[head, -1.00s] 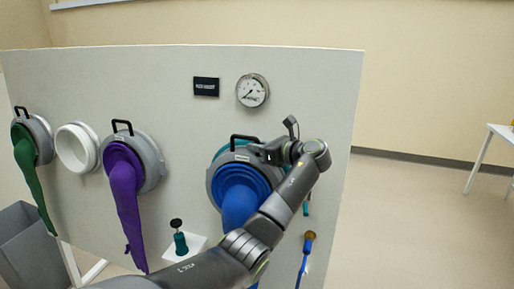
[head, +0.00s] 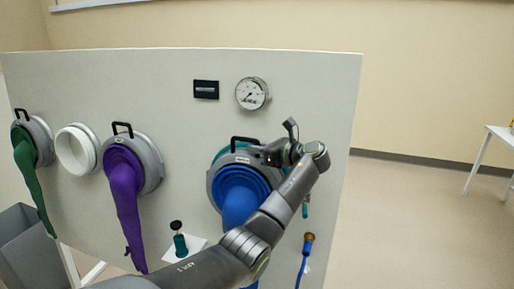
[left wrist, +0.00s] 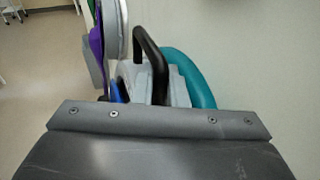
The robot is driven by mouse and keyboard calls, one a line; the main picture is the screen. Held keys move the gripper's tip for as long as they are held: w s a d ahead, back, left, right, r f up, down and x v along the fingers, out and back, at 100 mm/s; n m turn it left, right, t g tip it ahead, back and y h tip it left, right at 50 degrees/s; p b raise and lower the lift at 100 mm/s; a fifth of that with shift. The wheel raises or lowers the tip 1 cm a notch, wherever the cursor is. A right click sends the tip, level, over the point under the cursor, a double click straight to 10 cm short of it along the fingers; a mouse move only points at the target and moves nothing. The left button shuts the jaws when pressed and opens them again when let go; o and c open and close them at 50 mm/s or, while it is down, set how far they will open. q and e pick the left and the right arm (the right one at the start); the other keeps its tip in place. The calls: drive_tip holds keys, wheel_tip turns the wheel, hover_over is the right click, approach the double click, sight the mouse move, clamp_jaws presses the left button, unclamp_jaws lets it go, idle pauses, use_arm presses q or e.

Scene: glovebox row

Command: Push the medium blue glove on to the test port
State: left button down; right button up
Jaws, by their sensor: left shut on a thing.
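The medium blue glove (head: 240,205) hangs from a grey ring (head: 215,186) with a black handle (head: 244,139) on top. The teal test port (head: 219,154) shows as a rim behind the ring's upper left. In the left wrist view, the teal rim (left wrist: 196,80) curves close beside the grey ring (left wrist: 150,85) and handle (left wrist: 150,50); I cannot tell whether the ring is seated. My left forearm covers part of the glove. My right gripper is out of view.
A purple glove (head: 123,190), a white open port (head: 77,150) and a green glove (head: 28,170) are on the panel (head: 180,90) at left. A gauge (head: 252,93) is above. A teal-bodied valve (head: 180,243) and blue hose (head: 303,266) are below.

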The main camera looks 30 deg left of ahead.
use_arm(q)
drive_tip(key=shift+w+r, duration=0.15)
drive_tip(key=c, duration=1.4)
unclamp_jaws()
drive_tip(key=shift+w, duration=0.1)
drive_tip(key=shift+o, duration=0.2)
drive_tip(key=shift+f, duration=0.3)
